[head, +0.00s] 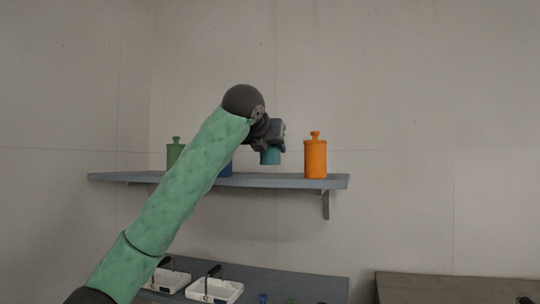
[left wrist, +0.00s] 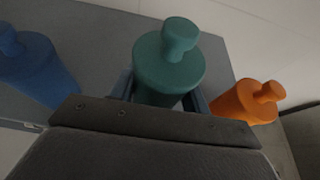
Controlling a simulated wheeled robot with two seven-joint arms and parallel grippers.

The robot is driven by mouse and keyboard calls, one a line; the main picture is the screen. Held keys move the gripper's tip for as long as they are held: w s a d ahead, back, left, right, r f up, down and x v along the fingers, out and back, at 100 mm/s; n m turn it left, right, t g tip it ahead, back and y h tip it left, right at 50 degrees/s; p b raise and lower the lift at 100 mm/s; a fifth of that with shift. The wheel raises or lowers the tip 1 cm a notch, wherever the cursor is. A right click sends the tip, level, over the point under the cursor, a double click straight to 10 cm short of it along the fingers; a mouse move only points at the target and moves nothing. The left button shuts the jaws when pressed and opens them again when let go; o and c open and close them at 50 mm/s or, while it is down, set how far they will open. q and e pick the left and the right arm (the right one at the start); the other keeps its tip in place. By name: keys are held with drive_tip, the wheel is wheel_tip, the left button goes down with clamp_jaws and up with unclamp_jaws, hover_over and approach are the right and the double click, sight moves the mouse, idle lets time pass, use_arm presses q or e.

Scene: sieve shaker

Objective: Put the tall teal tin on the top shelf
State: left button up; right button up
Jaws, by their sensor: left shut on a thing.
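The teal tin (head: 270,157) is held by my left gripper (head: 270,146) above the shelf (head: 270,181). In the head view only its lower part shows, and its base appears slightly above the shelf surface; whether it touches I cannot tell. In the left wrist view the teal tin (left wrist: 168,65) with its knobbed lid stands between the two fingers of my left gripper (left wrist: 160,92), which is shut on it. The shelf (left wrist: 95,40) shows behind it. My right gripper is not in view.
An orange tin (head: 315,158) stands on the shelf to the right of the teal tin. A blue tin (head: 226,170) stands to the left, mostly behind my arm, and a green tin (head: 174,155) farther left. Below, white trays (head: 215,290) lie on a dark table (head: 300,286).

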sight(267, 153)
use_arm(q)
drive_tip(key=shift+w+f+p, duration=0.2)
drive_tip(key=shift+f+p, duration=0.4)
drive_tip(key=shift+f, duration=0.65)
drive_tip(key=shift+s+a+f, duration=0.1)
drive_tip(key=shift+s+f, duration=0.05)
drive_tip(key=shift+f, duration=0.1)
drive_tip(key=shift+f, duration=0.2)
drive_tip(key=o, duration=1)
drive_tip(key=shift+r, duration=0.1)
